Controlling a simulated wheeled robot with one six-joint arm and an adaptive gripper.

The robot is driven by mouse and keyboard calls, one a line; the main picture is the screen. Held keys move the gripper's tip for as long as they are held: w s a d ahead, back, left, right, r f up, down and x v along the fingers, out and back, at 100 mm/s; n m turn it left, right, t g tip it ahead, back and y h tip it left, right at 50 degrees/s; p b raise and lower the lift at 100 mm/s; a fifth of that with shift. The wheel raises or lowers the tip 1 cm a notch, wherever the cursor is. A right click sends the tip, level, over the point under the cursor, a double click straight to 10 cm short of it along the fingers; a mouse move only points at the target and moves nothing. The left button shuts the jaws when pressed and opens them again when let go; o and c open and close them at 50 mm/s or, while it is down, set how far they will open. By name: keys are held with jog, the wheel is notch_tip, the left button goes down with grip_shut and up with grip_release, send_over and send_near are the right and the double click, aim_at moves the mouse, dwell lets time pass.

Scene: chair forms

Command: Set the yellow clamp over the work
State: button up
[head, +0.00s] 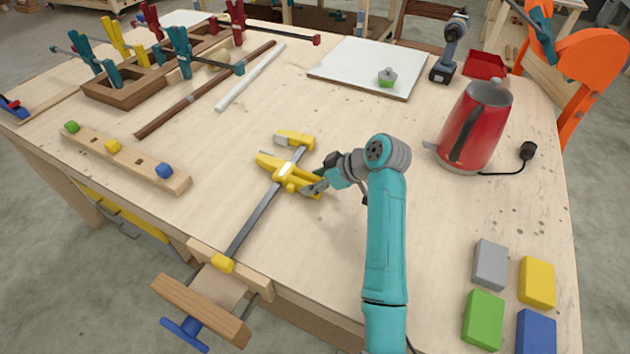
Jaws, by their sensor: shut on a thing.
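The yellow clamp (290,172) has two yellow jaws and a long grey bar. It is in the middle of the bench, its bar slanting down left toward the front edge. My gripper (317,187) is shut on the yellow sliding jaw, reaching in from the right. Whether the clamp touches the bench is unclear. A wooden bar (130,161) with green, yellow and blue blocks lies to the left, apart from the clamp. A wooden vise (205,305) is at the front edge, with a small yellow piece (222,263) at the bar's lower end. Which piece is the work is unclear.
A rack (125,88) of teal, red and yellow clamps is at the back left. A brown rod (205,90) and white strip (250,77) lie nearby. A red kettle (474,125) stands right; coloured blocks (490,264) lie front right. The middle right is clear.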

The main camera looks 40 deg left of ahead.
jog(key=shift+f, duration=0.1)
jog(key=shift+r, duration=2.5)
